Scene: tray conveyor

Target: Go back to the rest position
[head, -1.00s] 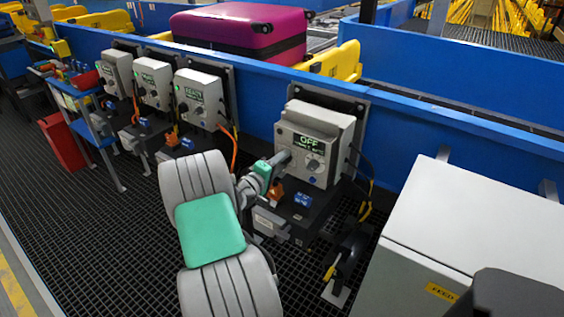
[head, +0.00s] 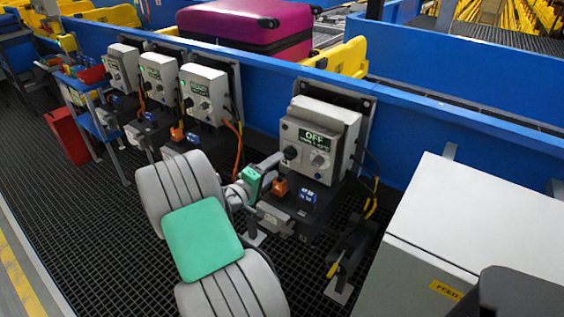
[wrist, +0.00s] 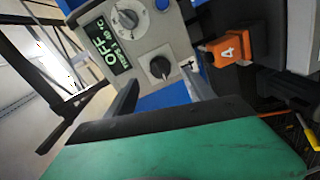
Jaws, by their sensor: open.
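My gripper (head: 272,161) is in front of the left side of a grey control box (head: 318,143) whose display reads OFF. In the wrist view my gripper (wrist: 163,92) has its two grey fingers spread apart with nothing held between them. A dark knob (wrist: 160,68) on the box face shows beyond the gap. A second, lighter dial (wrist: 127,18) sits beside the display (wrist: 108,45). In the head view the fingertips are close to the box's dark knob (head: 291,153); I cannot tell whether they touch it.
An orange block (wrist: 230,48) marked 4 and a blue block (head: 308,197) sit below the box. Several similar boxes (head: 203,95) stand left along the blue conveyor wall (head: 430,110). A grey cabinet (head: 480,215) is at right. A magenta suitcase (head: 235,22) lies behind the wall.

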